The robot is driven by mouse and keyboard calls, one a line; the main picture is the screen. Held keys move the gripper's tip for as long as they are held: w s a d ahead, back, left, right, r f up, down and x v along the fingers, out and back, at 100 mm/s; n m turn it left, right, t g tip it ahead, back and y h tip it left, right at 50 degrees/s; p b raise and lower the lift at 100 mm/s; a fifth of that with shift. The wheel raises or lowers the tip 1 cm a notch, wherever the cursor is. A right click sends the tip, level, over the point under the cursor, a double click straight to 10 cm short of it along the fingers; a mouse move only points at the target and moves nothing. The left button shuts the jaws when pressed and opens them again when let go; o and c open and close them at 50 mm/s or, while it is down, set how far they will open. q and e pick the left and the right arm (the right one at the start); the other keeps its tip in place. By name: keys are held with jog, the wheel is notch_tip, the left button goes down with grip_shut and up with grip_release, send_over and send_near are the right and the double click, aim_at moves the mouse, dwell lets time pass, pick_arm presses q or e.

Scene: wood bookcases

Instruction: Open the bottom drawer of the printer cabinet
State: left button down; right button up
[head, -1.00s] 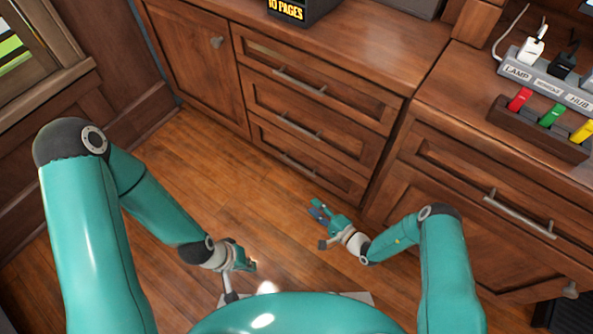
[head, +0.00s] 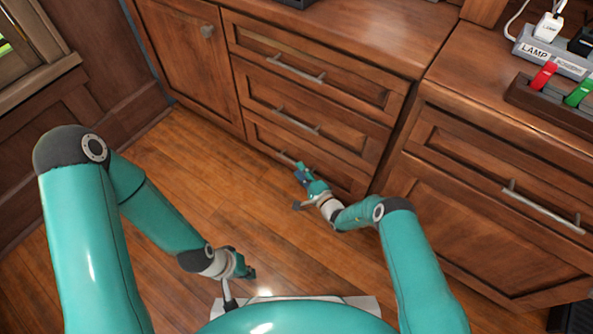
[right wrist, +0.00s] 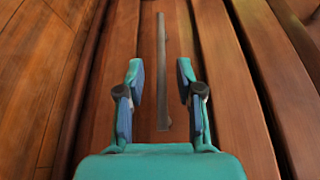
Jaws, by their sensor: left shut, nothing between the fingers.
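The wooden printer cabinet has three stacked drawers with bar handles, all closed. The bottom drawer (head: 345,175) is the lowest front, and my right gripper (head: 301,176) is in front of it. In the right wrist view the bar handle (right wrist: 162,75) runs lengthwise between the two spread fingers of my right gripper (right wrist: 160,90). The fingers are open and stand apart from the bar on both sides. Part of this handle (head: 286,158) shows left of the gripper in the head view; the rest is hidden. My left gripper (head: 248,270) is shut and empty, low over the floor.
A cabinet door (head: 190,60) with a knob is left of the drawers. Another cabinet (head: 500,190) with a long handle stands at the right, close to my right arm. A labelled hub (head: 550,55) and coloured plugs sit on top. The wooden floor (head: 190,150) before the drawers is clear.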

jog(key=shift+b+x, duration=0.5)
jog(key=shift+x, duration=0.9)
jog(key=shift+c, duration=0.3)
grip_shut()
